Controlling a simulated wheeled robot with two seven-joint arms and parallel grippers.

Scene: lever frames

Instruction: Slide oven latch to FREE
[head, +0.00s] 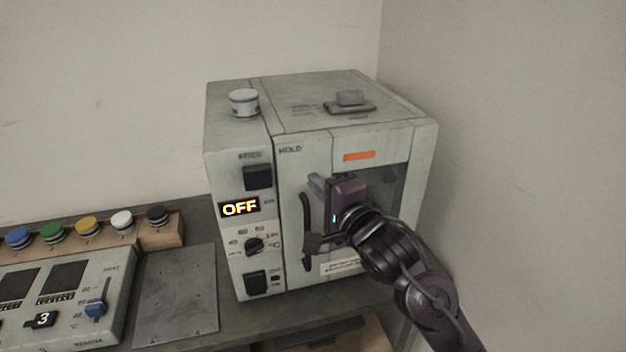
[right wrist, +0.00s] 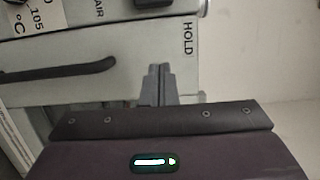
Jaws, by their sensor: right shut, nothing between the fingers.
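The oven (head: 290,135) is a grey box against the wall, its door shut, with a dark curved handle (head: 306,225) on the door's left side. The word HOLD shows at the door's top left corner. A raised grey block on a plate (head: 350,99) sits on the oven's top; its lettering is too small to read, and I cannot tell whether it is the latch. My right gripper (head: 315,184) is shut and empty in front of the door, beside the handle's upper end. In the right wrist view its closed fingers (right wrist: 159,80) point at the door face. I cannot tell whether they touch it.
The oven's left panel has an OFF display (head: 239,208) and a dial (head: 254,247). A white round cap (head: 244,103) stands on top. A grey plate (head: 176,295), a control console (head: 65,300) and coloured buttons (head: 88,227) lie left. Walls are close behind and right.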

